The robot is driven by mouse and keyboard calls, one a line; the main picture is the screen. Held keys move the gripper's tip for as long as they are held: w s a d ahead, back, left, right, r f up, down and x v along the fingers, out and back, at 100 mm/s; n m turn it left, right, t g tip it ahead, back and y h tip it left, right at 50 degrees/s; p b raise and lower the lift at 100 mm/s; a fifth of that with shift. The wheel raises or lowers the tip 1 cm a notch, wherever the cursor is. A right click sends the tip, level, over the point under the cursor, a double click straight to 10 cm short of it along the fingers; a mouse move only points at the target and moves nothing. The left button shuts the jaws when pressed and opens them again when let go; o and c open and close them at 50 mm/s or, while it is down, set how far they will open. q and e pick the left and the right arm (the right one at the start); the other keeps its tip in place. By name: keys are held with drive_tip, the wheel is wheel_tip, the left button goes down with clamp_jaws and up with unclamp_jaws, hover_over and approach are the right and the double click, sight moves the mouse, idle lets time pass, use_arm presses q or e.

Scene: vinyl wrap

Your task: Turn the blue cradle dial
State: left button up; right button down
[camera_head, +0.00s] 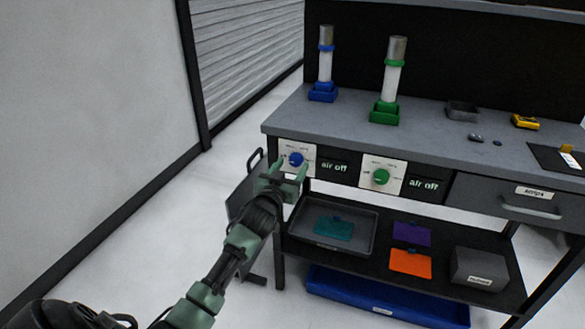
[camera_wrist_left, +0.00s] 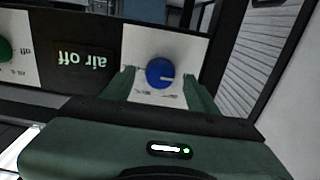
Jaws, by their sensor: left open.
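The blue dial (camera_head: 296,159) is a round knob on a white plate at the left end of the bench front. It also shows in the left wrist view (camera_wrist_left: 160,73), with a white pointer mark toward the picture's right. My left gripper (camera_head: 289,170) is open in front of the plate. In the left wrist view its fingers (camera_wrist_left: 160,88) stand on either side of the dial; I cannot tell whether they touch it. A dark display beside the dial reads "air off" (camera_head: 334,167). The blue cradle (camera_head: 322,93) holds an upright white tube with a grey top. My right gripper is not in view.
A green dial (camera_head: 381,177) sits to the right, with its own "air off" display (camera_head: 423,185). A green cradle (camera_head: 384,114) with a tube stands on the bench top (camera_head: 432,136). The lower shelf holds a grey tray (camera_head: 368,240) and colored cards. A wall is at left.

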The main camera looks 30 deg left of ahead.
use_arm(q)
drive_tip(key=shift+w+a, duration=0.1)
drive_tip(key=shift+w, duration=0.45)
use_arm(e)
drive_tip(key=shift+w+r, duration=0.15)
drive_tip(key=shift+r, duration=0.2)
use_arm(q)
drive_tip(key=shift+c, duration=0.3)
clamp_jaws()
